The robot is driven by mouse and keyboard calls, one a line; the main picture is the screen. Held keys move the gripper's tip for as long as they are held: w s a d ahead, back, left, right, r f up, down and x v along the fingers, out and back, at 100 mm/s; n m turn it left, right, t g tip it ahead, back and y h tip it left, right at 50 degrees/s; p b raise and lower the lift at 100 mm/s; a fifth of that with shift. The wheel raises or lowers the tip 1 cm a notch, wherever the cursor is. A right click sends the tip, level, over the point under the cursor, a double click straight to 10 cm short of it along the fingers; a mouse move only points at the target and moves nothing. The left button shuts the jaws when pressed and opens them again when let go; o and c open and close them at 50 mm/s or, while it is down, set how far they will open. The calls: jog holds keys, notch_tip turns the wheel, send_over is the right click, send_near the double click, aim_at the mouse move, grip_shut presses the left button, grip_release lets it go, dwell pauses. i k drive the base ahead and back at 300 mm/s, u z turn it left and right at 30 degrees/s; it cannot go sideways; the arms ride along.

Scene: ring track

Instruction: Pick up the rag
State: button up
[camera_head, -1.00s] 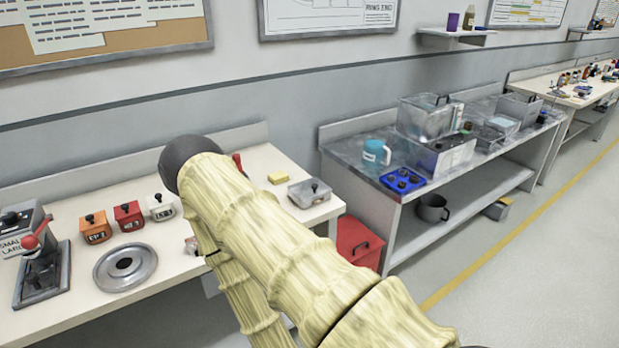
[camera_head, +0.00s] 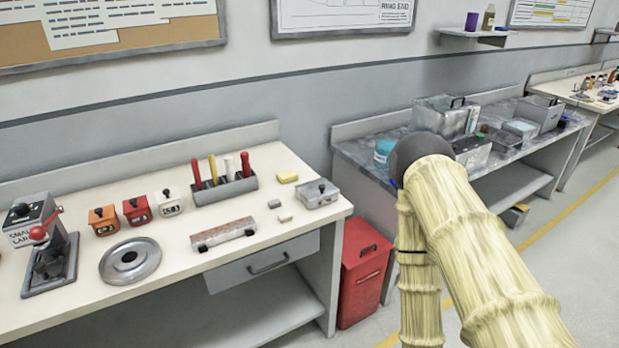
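I cannot pick out a rag for certain in the head view. A small yellow block-like item (camera_head: 288,177) lies on the near bench (camera_head: 90,272), and a flat light-blue item (camera_head: 520,127) lies on the grey bench behind; I cannot tell whether either is cloth. My arm, in a pale bamboo-like covering, fills the right of the view, with its dark round joint in front of the grey bench. My gripper does not show.
The near bench also holds a lever press (camera_head: 45,250), a round metal dish (camera_head: 130,261), several small boxes, a tool rack (camera_head: 225,188) and a lidded grey box (camera_head: 316,194). A red bin (camera_head: 362,275) stands between the benches. A light-blue mug (camera_head: 384,152) stands on the grey bench.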

aim_at(289, 175)
jog(key=u, duration=0.5)
jog(key=k, duration=1.2)
jog(key=i, duration=0.3)
jog(key=z, duration=1)
jog(key=i, duration=1.4)
jog(key=u, duration=0.85)
jog(key=i, duration=0.5)
jog(key=u, duration=0.45)
